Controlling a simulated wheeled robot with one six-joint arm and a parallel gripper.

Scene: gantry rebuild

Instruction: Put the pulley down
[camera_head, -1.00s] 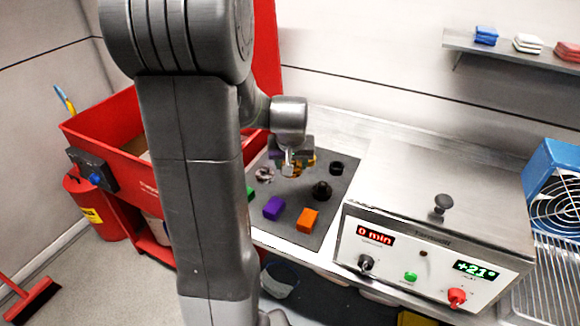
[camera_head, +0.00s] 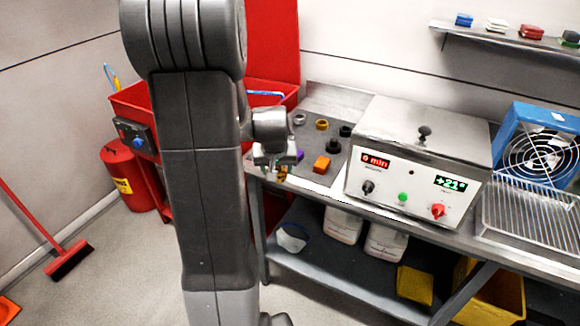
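My gripper (camera_head: 275,163) points down over the front left part of the dark mat (camera_head: 306,142) on the bench, close to the bench's front edge. A small yellow-orange thing (camera_head: 282,174) shows right at its fingertips. It is too small and covered to tell whether the fingers hold it or whether it is the pulley. On the mat behind are a grey ring (camera_head: 299,119), an ochre ring (camera_head: 322,124), a black ring (camera_head: 345,130) and a black knobbed part (camera_head: 333,146). I cannot tell which of these, if any, is a pulley. My arm hides the mat's left part.
An orange block (camera_head: 321,165) and a partly hidden purple block (camera_head: 299,155) lie right of my gripper. A metal heating unit (camera_head: 420,150) stands right of the mat. A red bin (camera_head: 130,100) is left behind my arm. Jugs (camera_head: 342,225) stand on the lower shelf.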

